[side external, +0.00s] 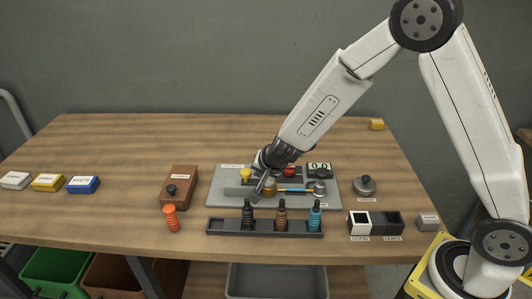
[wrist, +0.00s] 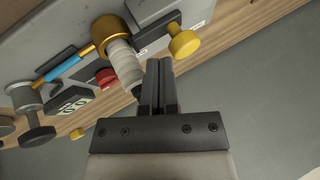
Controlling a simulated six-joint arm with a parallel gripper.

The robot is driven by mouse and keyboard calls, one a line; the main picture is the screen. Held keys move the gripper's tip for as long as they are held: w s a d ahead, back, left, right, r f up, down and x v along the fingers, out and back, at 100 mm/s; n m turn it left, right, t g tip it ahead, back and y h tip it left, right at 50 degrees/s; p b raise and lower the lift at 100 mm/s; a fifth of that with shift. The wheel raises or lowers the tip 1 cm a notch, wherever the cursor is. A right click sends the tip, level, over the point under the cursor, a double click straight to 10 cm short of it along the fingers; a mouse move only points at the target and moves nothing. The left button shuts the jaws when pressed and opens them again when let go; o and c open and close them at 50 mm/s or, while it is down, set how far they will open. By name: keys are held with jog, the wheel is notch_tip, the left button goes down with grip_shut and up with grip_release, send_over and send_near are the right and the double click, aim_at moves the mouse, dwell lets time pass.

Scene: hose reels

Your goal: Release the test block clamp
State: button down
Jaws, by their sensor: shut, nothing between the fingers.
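The test block is a grey plate (side external: 222,199) on the table with fittings on it. A blue hose piece (side external: 292,189) lies across it between a brass ring (side external: 270,187) and a grey fitting (side external: 319,188); the hose also shows in the wrist view (wrist: 62,66). In the wrist view a pale ribbed cylinder (wrist: 125,64) extends from the brass ring (wrist: 108,33). I cannot tell which part is the clamp. My gripper (side external: 259,190) is shut and empty, low over the plate's left half. Its fingertips (wrist: 160,62) appear beside the pale cylinder; contact is unclear.
A yellow knob (side external: 245,175), red button (side external: 289,171) and counter (side external: 319,167) are close around my gripper. A rack (side external: 220,226) with black, brown and blue pieces stands in front. A brown box (side external: 180,184) and orange piece (side external: 170,218) are left; black-and-white bins (side external: 386,222) are right.

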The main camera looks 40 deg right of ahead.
aim_at(243, 174)
jog(key=shift+w+f, duration=0.4)
jog(key=shift+f, duration=0.1)
jog(key=shift+w+a, duration=1.25)
jog(key=shift+a+r, duration=0.1)
jog(key=shift+r, duration=0.05)
jog(key=d+v, duration=0.1)
jog(key=v, duration=0.8)
jog(key=shift+s+a+r, duration=0.3)
jog(key=shift+d, duration=0.1)
dwell(0.6)
